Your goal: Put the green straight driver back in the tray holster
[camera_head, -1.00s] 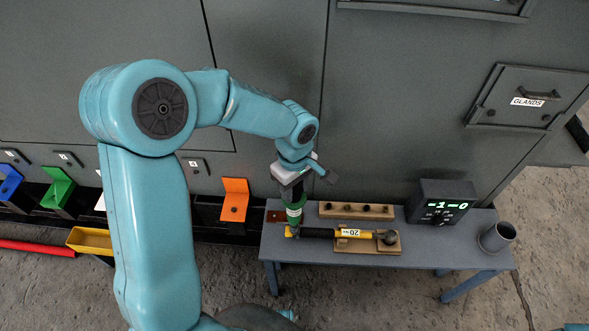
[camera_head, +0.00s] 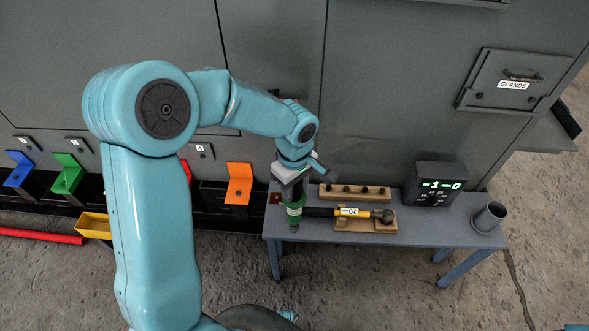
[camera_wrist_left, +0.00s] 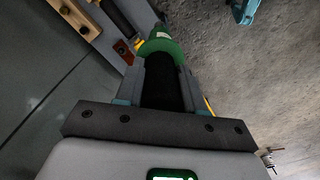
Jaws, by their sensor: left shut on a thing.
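The green straight driver (camera_head: 294,210) hangs roughly upright, tip down, in my left gripper (camera_head: 292,186). The gripper is shut on its black handle (camera_wrist_left: 165,85), which shows between the jaws in the left wrist view, with the green collar (camera_wrist_left: 160,45) beyond. In the head view the driver is at the left front part of the grey bench (camera_head: 440,232). I cannot tell whether its tip touches anything. A brown plate with a dark hole (camera_wrist_left: 124,52) shows beside the driver in the wrist view. I cannot tell which thing is the tray holster. My right gripper is not in view.
A yellow-and-black tool (camera_head: 352,212) lies on a wooden cradle (camera_head: 380,226), close right of the driver. A display box (camera_head: 436,184) and grey cup (camera_head: 489,216) stand at the right. Coloured bins line the left.

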